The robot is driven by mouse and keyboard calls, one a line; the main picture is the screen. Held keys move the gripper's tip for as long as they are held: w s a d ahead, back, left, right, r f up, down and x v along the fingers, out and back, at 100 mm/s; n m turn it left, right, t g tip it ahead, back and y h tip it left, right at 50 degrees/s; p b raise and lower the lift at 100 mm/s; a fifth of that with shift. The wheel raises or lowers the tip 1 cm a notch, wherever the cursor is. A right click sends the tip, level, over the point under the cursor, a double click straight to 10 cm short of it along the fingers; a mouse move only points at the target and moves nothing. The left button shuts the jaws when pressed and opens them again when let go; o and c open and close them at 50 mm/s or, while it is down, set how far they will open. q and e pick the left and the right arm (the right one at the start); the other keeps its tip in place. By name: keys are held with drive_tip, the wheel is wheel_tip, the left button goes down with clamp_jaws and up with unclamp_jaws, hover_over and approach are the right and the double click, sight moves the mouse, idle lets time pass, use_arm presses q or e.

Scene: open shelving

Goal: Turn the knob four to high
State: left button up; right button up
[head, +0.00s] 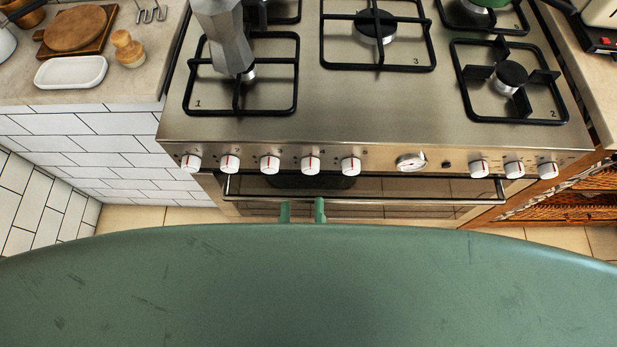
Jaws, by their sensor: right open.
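A row of white knobs with red marks runs along the front panel of the stove (400,135). Small numbers on the panel are hard to read. The fourth knob from the left (310,165) appears to be knob four, and its red mark looks about upright. Only the two green fingertips of my right gripper (302,211) show, below that knob and in front of the oven door. They are apart, empty and not touching the knob. The rest of the gripper is hidden behind my green body. My left gripper is out of view.
The oven handle (365,201) runs below the knobs. A round gauge (411,162) sits right of the fifth knob (350,166). A moka pot (224,38) stands on the left burner. A white tray (71,72) lies on the left counter. The space before the knobs looks clear.

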sight(310, 172)
drive_tip(key=w+m, duration=0.1)
drive_tip(key=w, duration=0.1)
drive_tip(key=w+r+m+p, duration=0.1)
drive_tip(key=w, duration=0.1)
drive_tip(key=w+d+m+h, duration=0.1)
drive_tip(key=shift+w+d+r+p, duration=0.1)
drive_tip(key=shift+w+r+p, duration=0.25)
drive_tip(key=shift+w+r, duration=0.05)
drive_tip(key=shift+w+d+f, duration=0.1)
drive_tip(key=shift+w, duration=0.55)
clamp_jaws()
